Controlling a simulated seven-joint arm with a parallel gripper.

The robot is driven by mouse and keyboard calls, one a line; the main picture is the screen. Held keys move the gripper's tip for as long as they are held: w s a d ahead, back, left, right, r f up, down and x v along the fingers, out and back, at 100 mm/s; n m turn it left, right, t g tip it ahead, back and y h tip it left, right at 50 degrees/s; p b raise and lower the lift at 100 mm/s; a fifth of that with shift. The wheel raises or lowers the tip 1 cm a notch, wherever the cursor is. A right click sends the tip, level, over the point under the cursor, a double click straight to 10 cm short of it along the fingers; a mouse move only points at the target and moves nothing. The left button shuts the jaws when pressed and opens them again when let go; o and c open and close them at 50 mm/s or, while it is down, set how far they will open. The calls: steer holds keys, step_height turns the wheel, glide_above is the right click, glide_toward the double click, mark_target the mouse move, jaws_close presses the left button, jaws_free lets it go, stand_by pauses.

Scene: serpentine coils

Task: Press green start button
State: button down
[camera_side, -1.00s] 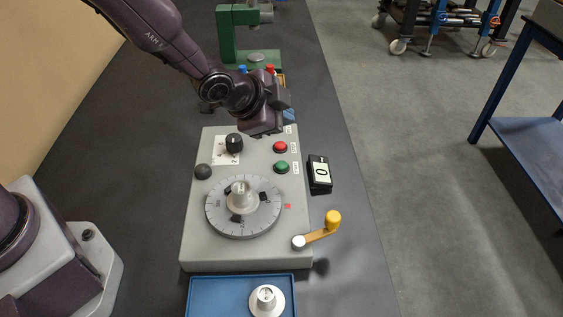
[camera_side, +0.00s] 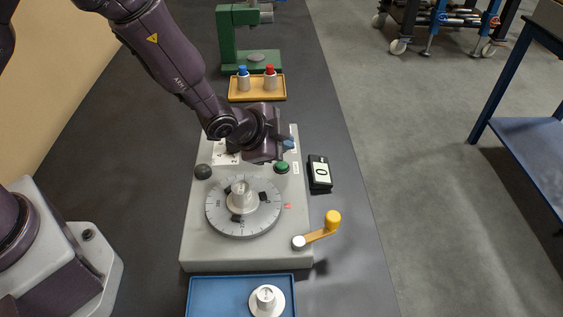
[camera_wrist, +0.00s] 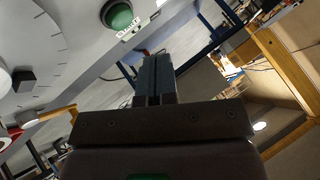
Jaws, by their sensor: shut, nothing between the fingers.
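The green start button (camera_side: 282,167) sits on the right side of the grey machine panel (camera_side: 200,240). It also shows at the top of the wrist view (camera_wrist: 120,15), with a white label beside it. My gripper (camera_side: 288,145) is over the panel just behind the button, on its far side in the side view. Its blue-grey fingers (camera_wrist: 157,65) are shut together with nothing between them. The fingertips look close to the button but apart from it; their exact height is hard to tell. The red button is hidden behind my gripper.
A round graduated dial (camera_side: 216,218) is on the panel, with a black knob (camera_side: 203,172) to its left. A crank with a yellow handle (camera_side: 333,217) juts out at the right. A counter box (camera_side: 320,174) lies beside the panel. A blue tray (camera_side: 225,295) is in front.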

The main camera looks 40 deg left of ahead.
mark_target(282, 166)
steer(key=shift+f, duration=1.2)
steer(key=shift+f, duration=0.15)
stand_by(1.1)
steer(key=shift+f, duration=0.25)
steer(key=shift+f, duration=0.55)
stand_by(0.6)
steer(key=shift+r, duration=0.95)
steer(key=shift+r, duration=2.55)
